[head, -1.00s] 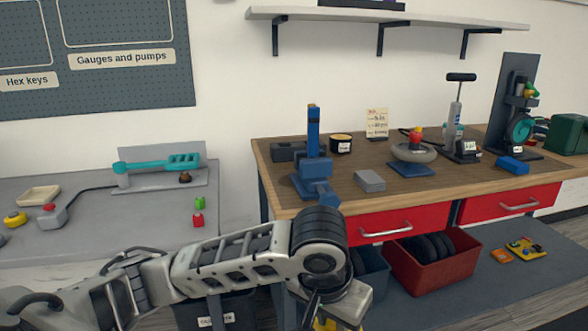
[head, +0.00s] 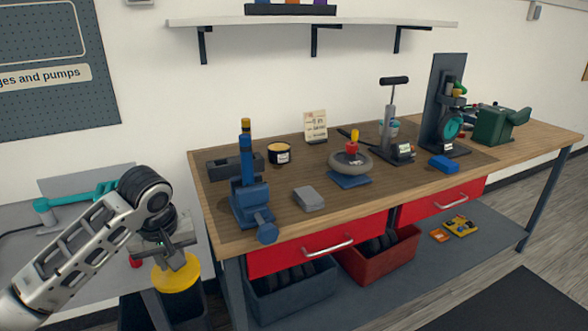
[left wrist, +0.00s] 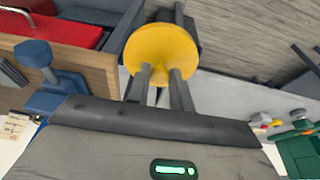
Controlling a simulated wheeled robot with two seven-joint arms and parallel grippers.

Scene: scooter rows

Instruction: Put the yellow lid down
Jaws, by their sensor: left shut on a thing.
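The yellow lid (head: 176,277) is a round disc at the lower left of the head view, in front of the left end of the wooden bench. My left gripper (head: 172,259) is shut on it from above and holds it in the air. In the left wrist view the lid (left wrist: 161,52) sits at the fingertips of my left gripper (left wrist: 160,72), its broad face showing. The lid is clear of the bench top. My right gripper is in neither view.
The wooden bench (head: 300,228) carries a blue vise (head: 250,205), a grey block (head: 308,198), an open tin (head: 279,153) and a wheel stand (head: 350,165). A grey table (head: 95,285) lies left. Dark bins stand below the lid. Bare bench top shows between the items.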

